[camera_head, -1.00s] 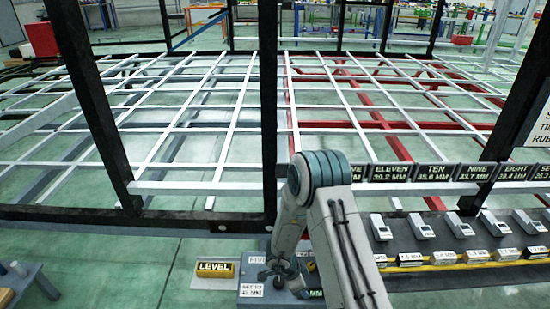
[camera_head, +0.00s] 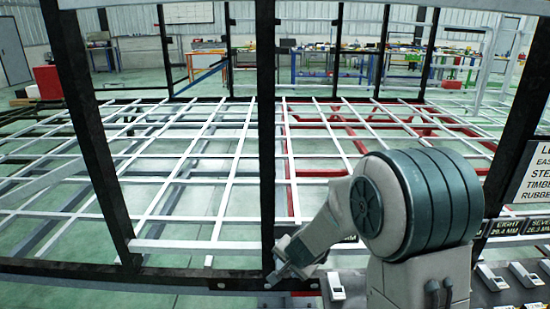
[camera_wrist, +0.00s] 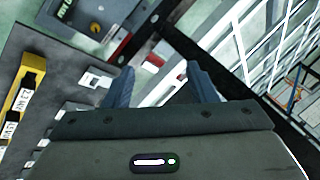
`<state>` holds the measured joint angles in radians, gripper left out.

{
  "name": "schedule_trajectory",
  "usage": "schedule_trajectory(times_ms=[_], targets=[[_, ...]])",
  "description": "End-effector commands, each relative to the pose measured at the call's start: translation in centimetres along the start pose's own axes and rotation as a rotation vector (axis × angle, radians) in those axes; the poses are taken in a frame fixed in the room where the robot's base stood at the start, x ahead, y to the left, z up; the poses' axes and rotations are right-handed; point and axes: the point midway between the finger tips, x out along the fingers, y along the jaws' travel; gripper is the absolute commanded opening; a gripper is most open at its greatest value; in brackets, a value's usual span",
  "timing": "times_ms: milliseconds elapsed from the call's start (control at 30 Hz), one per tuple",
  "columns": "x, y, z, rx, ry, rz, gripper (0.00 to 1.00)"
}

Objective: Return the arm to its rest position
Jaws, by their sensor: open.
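My arm is folded, with its large grey-green elbow joint high at the right of the head view. My gripper (camera_head: 281,272) is low in the centre, partly lost against the black lower rail. In the wrist view my gripper (camera_wrist: 162,85) shows two dark blue fingers spread apart with nothing held between them. The fingers point toward a black beam and a small red patch. It cannot be told how near they are to these.
A black frame post (camera_head: 266,130) stands close by my forearm. Grey gauges (camera_head: 491,277) lie on the dark bench at lower right. A yellow labelled strip (camera_wrist: 24,88) lies at left in the wrist view. The white and red chassis grid (camera_head: 190,170) spreads beyond.

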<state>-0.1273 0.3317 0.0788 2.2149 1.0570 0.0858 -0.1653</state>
Motion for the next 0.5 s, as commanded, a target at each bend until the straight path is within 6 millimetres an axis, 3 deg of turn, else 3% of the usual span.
schedule_trajectory(times_ms=[33,233,500], targets=[[-3.2,-1.0,-0.4,-0.044,-0.011,-0.023,0.52],[-12.4,-1.5,0.5,-0.242,-0.082,-0.05,0.52],[-23.9,1.7,2.2,-0.484,-0.152,0.038,0.52]])
